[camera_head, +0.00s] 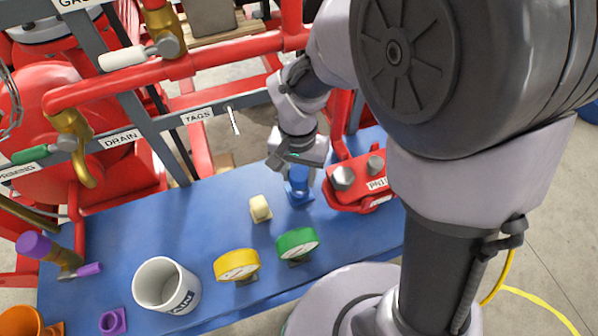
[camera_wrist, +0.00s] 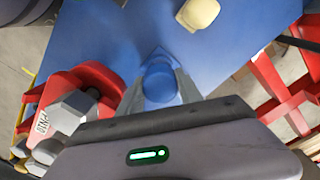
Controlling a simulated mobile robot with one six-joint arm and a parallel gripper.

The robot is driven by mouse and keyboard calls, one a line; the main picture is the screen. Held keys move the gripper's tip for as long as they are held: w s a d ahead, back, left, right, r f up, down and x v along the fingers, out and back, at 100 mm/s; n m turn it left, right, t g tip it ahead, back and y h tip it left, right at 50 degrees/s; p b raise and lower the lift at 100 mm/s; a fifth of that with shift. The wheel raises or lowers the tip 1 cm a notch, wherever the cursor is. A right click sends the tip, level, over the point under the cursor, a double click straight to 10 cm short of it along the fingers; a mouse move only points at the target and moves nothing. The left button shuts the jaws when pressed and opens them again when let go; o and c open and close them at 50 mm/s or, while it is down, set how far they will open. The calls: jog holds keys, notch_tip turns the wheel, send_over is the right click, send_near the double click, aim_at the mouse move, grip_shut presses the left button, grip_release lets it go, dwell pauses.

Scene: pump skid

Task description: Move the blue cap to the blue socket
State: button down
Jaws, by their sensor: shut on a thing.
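My gripper (camera_head: 299,168) points down over the blue bench, just left of the red block. It is shut on the blue cap (camera_head: 300,176), which also shows between the fingers in the wrist view (camera_wrist: 160,82). A blue base that looks like the blue socket (camera_head: 300,197) is directly below the cap at the bench top. In the wrist view the cap and fingers cover most of it. I cannot tell whether the cap touches the socket or is seated in it.
The red block with grey bolts (camera_head: 360,181) stands close to the right of my gripper. A cream block (camera_head: 260,209), green gauge (camera_head: 297,243), yellow gauge (camera_head: 236,265) and white mug (camera_head: 165,286) stand on the bench (camera_head: 200,215). A purple socket (camera_head: 112,321) is front left. Red pipes run behind.

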jog(key=shift+f+b, duration=1.5)
jog(key=shift+f, duration=0.25)
jog(key=c, duration=0.7)
grip_release()
notch_tip(320, 180, up, 18)
jog(key=p, duration=0.8)
jog(key=shift+a+f, duration=0.15)
jog(key=shift+f, duration=0.1)
jog(key=shift+s, duration=0.1)
